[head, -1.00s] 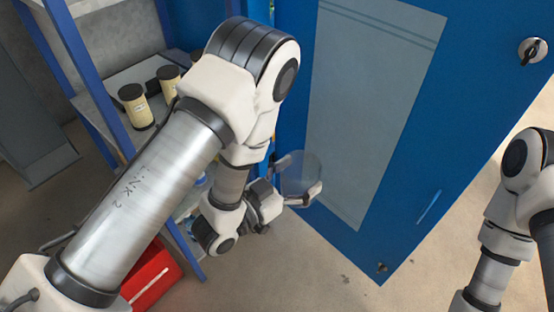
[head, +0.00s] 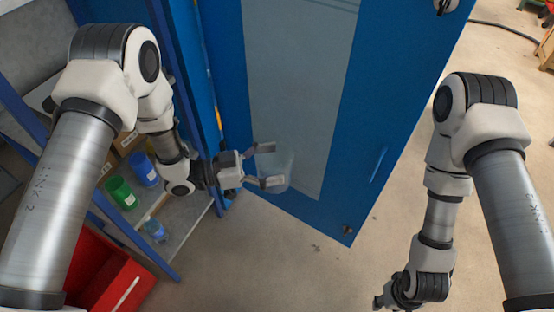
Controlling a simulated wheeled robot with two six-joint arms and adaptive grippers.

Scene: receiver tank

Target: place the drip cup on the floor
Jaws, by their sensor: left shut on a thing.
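The drip cup (head: 283,172) is a clear, see-through cup, faint against the blue door. In the head view it sits at the centre, between the two fingers of my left gripper (head: 268,165), which is shut on it. The cup is held in the air in front of the door's lower part, above the floor (head: 280,265). Its exact outline and tilt are hard to make out. My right gripper (head: 388,299) hangs low at the bottom edge, partly cut off, and its fingers are not clear.
A blue door (head: 225,70) with a grey panel stands behind the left gripper. A shelf (head: 180,235) at left holds a green cup (head: 120,193) and blue containers. A red box (head: 105,275) stands at lower left. The floor between the arms is bare.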

